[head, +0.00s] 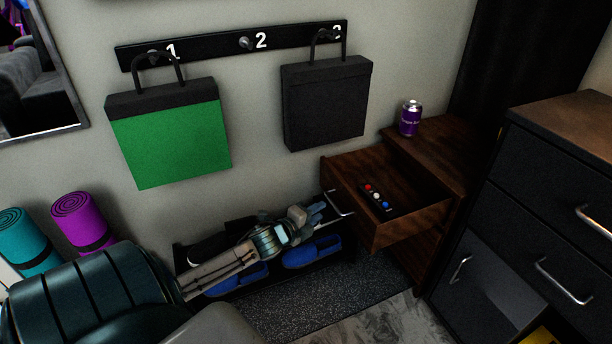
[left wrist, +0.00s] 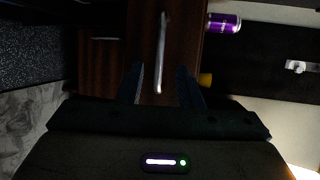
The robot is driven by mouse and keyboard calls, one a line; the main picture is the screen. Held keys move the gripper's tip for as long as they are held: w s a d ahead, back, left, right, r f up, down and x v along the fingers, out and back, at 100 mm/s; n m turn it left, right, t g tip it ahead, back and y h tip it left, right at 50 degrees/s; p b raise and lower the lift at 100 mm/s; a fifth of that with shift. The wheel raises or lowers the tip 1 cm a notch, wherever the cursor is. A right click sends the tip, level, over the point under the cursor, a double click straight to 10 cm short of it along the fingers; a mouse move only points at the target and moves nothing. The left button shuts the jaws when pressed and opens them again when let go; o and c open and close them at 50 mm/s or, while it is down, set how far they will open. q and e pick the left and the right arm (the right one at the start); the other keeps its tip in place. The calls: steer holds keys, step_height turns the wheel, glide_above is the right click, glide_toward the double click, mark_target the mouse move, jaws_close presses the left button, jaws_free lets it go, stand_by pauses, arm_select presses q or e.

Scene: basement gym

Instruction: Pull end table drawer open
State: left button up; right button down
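The brown wooden end table (head: 437,143) stands against the wall at the right. Its drawer (head: 388,232) is pulled out, with its inside showing. A dark remote-like object with red, white and blue buttons (head: 375,198) lies in it. The silver drawer handle (head: 338,204) is on the drawer's left-facing front. My left gripper (head: 314,214) is just beside the handle. In the left wrist view, my left gripper (left wrist: 160,68) has its fingers apart, and the handle (left wrist: 162,45) lies between them in the picture, with gaps on both sides. Contact cannot be told. My right gripper is not in view.
A purple can (head: 410,118) stands on the end table. A dark cabinet (head: 545,215) is close on the right. A low rack (head: 345,247) with blue shoes is below my left arm. Green (head: 170,145) and black (head: 325,103) bags hang on the wall.

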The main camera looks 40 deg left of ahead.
arm_select(q)
steer(key=shift+s+r+p, duration=0.2)
steer(key=shift+s, duration=0.95)
steer(key=shift+s+r+p, duration=0.2)
steer(key=shift+s, duration=0.95)
